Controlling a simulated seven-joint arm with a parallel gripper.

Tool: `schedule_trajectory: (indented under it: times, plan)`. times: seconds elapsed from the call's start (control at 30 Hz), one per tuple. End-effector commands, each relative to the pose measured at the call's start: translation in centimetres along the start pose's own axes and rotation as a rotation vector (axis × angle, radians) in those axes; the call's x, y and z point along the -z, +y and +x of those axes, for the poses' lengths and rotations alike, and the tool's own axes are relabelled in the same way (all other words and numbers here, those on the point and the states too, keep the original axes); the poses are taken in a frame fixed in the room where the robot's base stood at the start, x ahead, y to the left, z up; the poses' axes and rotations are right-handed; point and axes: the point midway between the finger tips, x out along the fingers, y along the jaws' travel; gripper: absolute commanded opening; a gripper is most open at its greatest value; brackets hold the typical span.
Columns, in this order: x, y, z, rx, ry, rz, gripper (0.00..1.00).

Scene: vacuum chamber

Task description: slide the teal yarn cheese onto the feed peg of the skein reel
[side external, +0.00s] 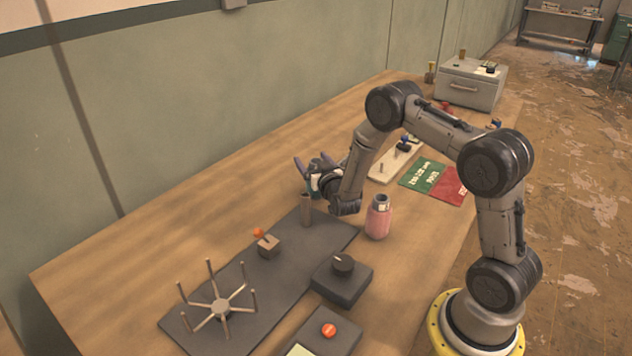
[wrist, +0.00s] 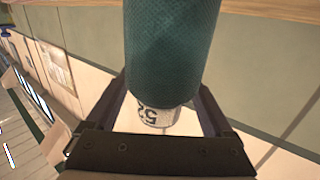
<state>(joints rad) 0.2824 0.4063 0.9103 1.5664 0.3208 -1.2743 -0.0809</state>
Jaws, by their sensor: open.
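The teal yarn cheese (wrist: 172,45) fills the upper middle of the wrist view, with a white printed core end (wrist: 158,115) showing. It lies between the two fingers of my gripper (wrist: 165,108), which are spread apart. In the side view my gripper (side external: 313,164) is near the far end of the dark base plate, above a short brownish post (side external: 306,210). The skein reel (side external: 221,307), with several upright pins on spokes, stands at the plate's near end. I cannot tell whether the cheese is on a peg.
A pink cylinder (side external: 378,220) stands right of the post. A small block with an orange knob (side external: 268,246), a black knob box (side external: 342,279) and a red-button box (side external: 327,333) are nearby. A metal case (side external: 470,88) is at the back. The table's left side is clear.

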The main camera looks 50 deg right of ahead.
Motion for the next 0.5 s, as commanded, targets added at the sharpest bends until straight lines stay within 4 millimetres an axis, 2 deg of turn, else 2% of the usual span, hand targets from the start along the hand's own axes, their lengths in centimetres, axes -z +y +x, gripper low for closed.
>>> schedule_trajectory:
  times: [0.2, 0.5]
  plan:
    - [-0.01, 0.00, 0.06, 0.000, 0.000, 0.000, 0.86]
    - [0.01, -0.01, 0.04, 0.000, 0.000, 0.000, 0.32]
